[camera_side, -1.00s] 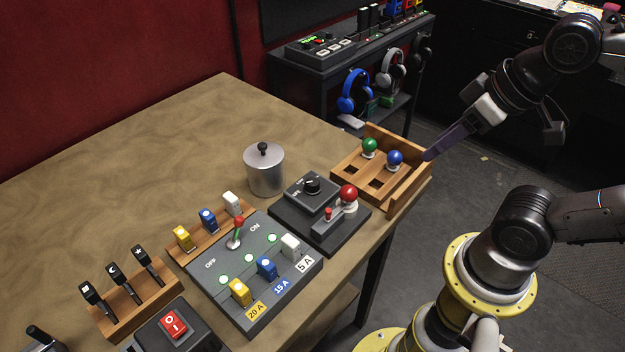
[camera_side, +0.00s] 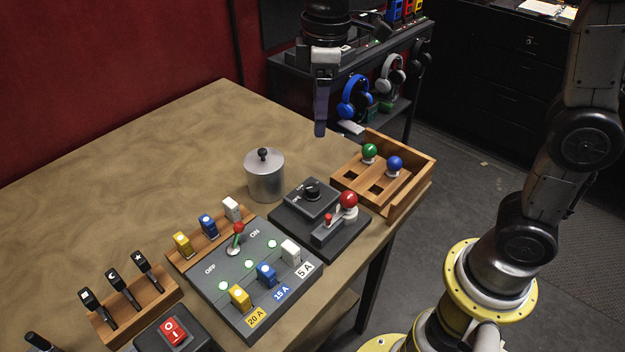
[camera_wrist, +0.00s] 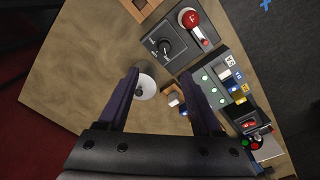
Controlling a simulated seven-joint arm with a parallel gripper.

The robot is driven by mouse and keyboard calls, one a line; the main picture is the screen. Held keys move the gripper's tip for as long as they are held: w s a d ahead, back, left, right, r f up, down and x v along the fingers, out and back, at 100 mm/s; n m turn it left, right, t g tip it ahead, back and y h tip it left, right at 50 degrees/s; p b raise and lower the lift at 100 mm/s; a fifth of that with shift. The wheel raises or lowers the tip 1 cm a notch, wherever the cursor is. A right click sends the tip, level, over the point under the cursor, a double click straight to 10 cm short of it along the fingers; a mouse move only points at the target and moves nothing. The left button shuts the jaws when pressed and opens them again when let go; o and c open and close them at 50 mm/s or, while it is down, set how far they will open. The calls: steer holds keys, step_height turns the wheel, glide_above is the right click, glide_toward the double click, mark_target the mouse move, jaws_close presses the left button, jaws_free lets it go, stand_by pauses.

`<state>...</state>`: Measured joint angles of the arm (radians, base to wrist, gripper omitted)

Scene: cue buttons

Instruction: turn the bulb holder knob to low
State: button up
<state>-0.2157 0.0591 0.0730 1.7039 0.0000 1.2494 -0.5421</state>
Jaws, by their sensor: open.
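The bulb holder (camera_side: 332,238) is a dark box near the table's right edge, with a black knob (camera_side: 312,187) on its raised rear part and a red bulb (camera_side: 348,199) in a white socket at its front right. In the wrist view the knob (camera_wrist: 165,47) lies beyond my fingertips, and the red bulb (camera_wrist: 188,18) is beside it. I cannot read the knob's setting clearly. My gripper (camera_side: 320,130) hangs above the table's far part, higher than the knob and apart from it. In the wrist view its fingers (camera_wrist: 163,72) are spread with nothing held.
A metal canister (camera_side: 265,177) with a black-knobbed lid stands left of the bulb holder. A wooden box (camera_side: 428,172) with green and blue bulbs is at the right. A switch panel (camera_side: 215,287) with a red-tipped lever is in front. The table's far left is clear.

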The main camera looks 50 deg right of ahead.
mark_target(312, 187)
steer(key=shift+g, duration=0.3)
steer(key=f, duration=1)
steer(key=a+f, duration=0.1)
steer(key=f, duration=0.5)
steer(key=shift+w+a, duration=0.1)
steer(key=shift+w, duration=0.1)
jaws_close()
